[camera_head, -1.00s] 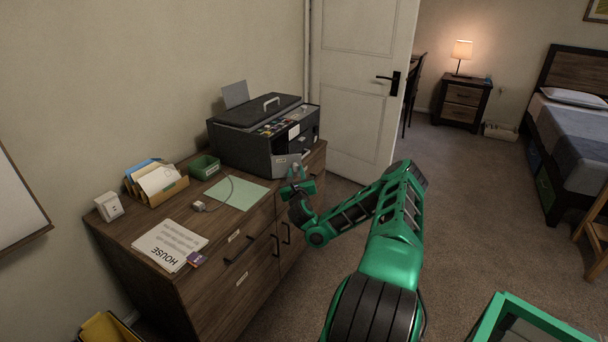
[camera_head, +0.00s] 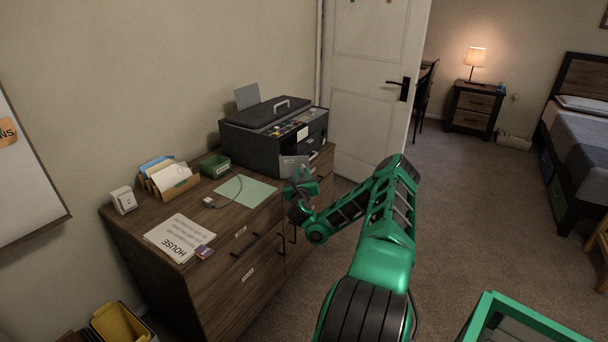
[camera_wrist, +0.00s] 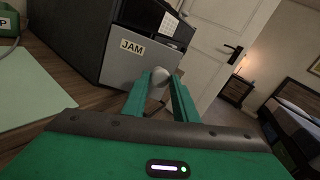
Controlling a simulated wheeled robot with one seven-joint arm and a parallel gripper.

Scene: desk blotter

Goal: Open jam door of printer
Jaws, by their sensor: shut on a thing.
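The dark printer (camera_head: 255,148) stands at the far end of the wooden dresser. Its grey jam door (camera_head: 291,165) is at the lower front and appears to stand at an angle out from the front face. My gripper (camera_head: 302,182) is at the door's outer side. In the wrist view my gripper (camera_wrist: 160,86) has its two green fingers shut on a pale round knob (camera_wrist: 160,76) by the door's right edge. The door's inner side is hidden.
A green sheet (camera_head: 245,191) with a cable and a small green box (camera_head: 214,166) lie left of the printer. Papers (camera_head: 180,236) and a file holder (camera_head: 170,180) are farther left. A white room door (camera_head: 368,90) stands behind the printer. The floor to the right is open.

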